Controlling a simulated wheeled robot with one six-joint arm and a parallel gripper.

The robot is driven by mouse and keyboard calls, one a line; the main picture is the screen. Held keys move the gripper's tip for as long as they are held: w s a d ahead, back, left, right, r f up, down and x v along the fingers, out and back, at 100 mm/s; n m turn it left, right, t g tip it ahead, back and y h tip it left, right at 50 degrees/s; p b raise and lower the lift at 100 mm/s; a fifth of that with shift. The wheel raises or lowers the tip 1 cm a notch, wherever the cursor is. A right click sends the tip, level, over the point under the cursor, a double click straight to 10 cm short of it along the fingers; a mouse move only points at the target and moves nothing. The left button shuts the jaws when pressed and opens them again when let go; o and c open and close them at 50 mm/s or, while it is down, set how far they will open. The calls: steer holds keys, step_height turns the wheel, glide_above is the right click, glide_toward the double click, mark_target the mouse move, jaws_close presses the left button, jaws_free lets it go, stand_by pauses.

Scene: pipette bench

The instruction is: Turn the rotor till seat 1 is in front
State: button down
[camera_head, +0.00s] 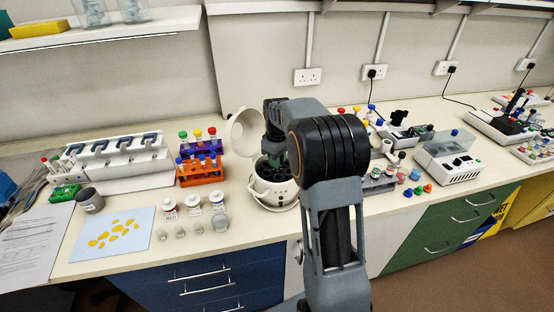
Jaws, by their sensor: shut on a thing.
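A small cream centrifuge (272,197) stands on the bench in the middle of the view. Its round lid (242,131) is open and tipped back to the left. The dark rotor (263,173) shows in the bowl, partly covered by my arm. My gripper (271,164) points down into the bowl at the rotor and is shut on it. Its fingertips are mostly hidden, and the seat numbers are too small to read.
An orange tube rack (202,179) with capped tubes stands close left of the centrifuge. White-lidded jars (194,204) stand in front of it. Small coloured caps (418,190) and a white device (446,164) lie to the right. The front edge is near.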

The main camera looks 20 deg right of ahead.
steer(key=shift+r+n, duration=0.1)
steer(key=shift+n, duration=0.2)
stand_by(0.4)
steer(key=c, duration=1)
jaws_free()
step_height(320, 180, up, 14)
